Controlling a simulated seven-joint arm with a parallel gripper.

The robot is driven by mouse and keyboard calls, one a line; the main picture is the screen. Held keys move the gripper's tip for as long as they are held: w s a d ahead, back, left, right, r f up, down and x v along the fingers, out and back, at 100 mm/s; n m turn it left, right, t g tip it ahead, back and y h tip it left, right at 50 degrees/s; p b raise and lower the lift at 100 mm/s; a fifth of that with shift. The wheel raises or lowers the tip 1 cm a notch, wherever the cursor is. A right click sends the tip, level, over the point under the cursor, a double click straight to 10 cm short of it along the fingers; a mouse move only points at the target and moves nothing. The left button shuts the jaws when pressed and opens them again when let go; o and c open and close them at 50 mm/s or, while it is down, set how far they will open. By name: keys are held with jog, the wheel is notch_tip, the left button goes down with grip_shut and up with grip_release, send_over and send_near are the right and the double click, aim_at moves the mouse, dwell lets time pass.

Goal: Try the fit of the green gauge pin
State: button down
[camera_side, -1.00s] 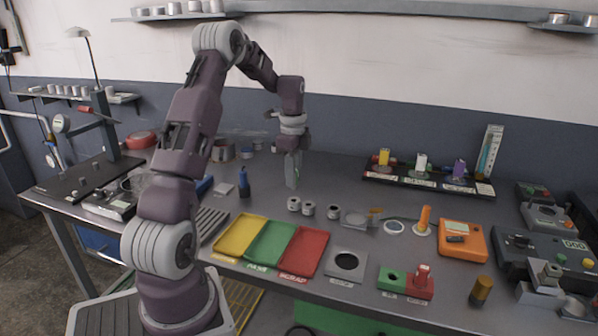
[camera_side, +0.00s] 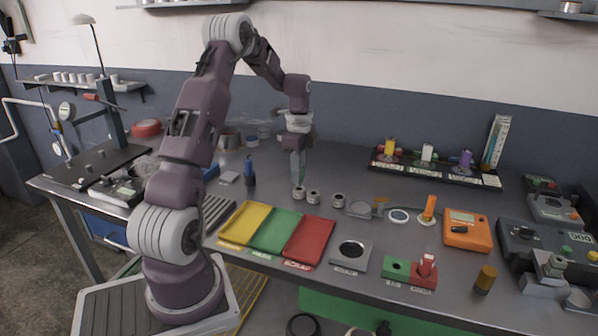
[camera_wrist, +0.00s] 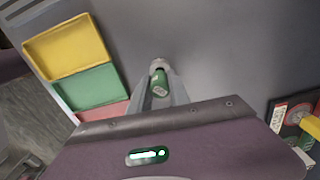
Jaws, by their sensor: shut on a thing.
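My gripper (camera_side: 298,179) is shut on the green gauge pin (camera_wrist: 160,86), which shows between the fingers in the wrist view with a pale label on its side. A small grey ring (camera_wrist: 158,65) shows at the pin's far end. In the side view three small grey rings stand in a row: the left one (camera_side: 298,192) is right at my fingertips, then the middle one (camera_side: 313,197) and the right one (camera_side: 338,201). The fingers mostly hide the pin there. I cannot tell whether its tip is inside the ring or just above it.
Yellow (camera_side: 245,223), green (camera_side: 275,231) and red (camera_side: 308,239) trays lie at the front. A rack (camera_side: 430,171) with yellow, white and purple pieces stands at the back right. An orange device (camera_side: 467,230) and a green-and-red block (camera_side: 410,272) are to the right.

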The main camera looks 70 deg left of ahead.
jog(key=shift+f, duration=1.3)
dwell(1.1)
dwell(0.5)
jog(key=shift+r, duration=2.55)
